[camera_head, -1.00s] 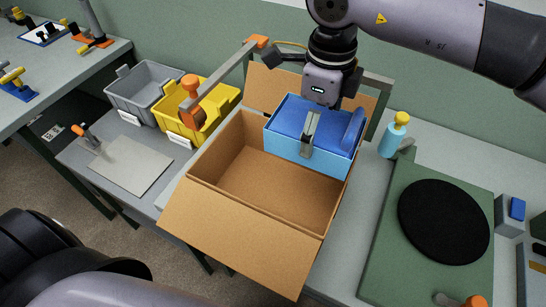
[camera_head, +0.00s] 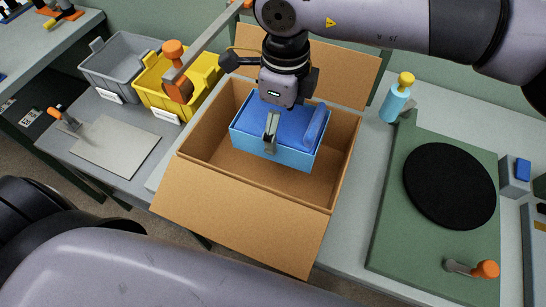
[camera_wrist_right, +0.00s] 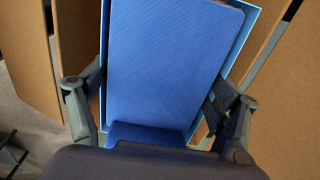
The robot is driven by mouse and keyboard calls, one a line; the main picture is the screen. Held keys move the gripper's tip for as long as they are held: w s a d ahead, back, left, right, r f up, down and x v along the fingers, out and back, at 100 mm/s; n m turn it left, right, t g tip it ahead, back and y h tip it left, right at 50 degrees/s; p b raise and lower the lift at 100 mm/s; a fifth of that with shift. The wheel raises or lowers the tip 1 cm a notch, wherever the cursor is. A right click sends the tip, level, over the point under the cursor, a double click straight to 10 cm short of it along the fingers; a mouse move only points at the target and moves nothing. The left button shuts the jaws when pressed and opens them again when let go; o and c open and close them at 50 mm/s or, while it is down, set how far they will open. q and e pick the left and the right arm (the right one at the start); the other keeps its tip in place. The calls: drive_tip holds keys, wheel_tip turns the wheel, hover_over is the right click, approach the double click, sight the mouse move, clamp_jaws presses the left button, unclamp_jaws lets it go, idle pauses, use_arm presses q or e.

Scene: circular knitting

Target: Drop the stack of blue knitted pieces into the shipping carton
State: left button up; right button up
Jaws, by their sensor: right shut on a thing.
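The stack of blue knitted pieces (camera_head: 290,152) is a block with a deep blue top and light blue sides, with a raised blue roll along its right end. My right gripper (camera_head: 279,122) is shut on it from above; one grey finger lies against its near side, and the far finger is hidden. In the right wrist view the stack (camera_wrist_right: 170,65) sits between the two fingers. The shipping carton (camera_head: 190,161) is open, with its near flap folded outward. The stack is at the carton's opening, toward the back; its height above the floor is unclear. My left gripper is not in view.
A yellow bin (camera_head: 207,76) and a grey bin (camera_head: 112,88) stand left of the carton. An orange-handled clamp arm (camera_head: 175,68) reaches near its back left corner. A blue bottle (camera_head: 394,104) and a green board (camera_head: 390,235) with a black disc (camera_head: 449,186) are at right.

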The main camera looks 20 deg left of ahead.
drive_tip(key=o, duration=1.4)
drive_tip(key=shift+c, duration=0.2)
wheel_tip(320, 180, up, 12)
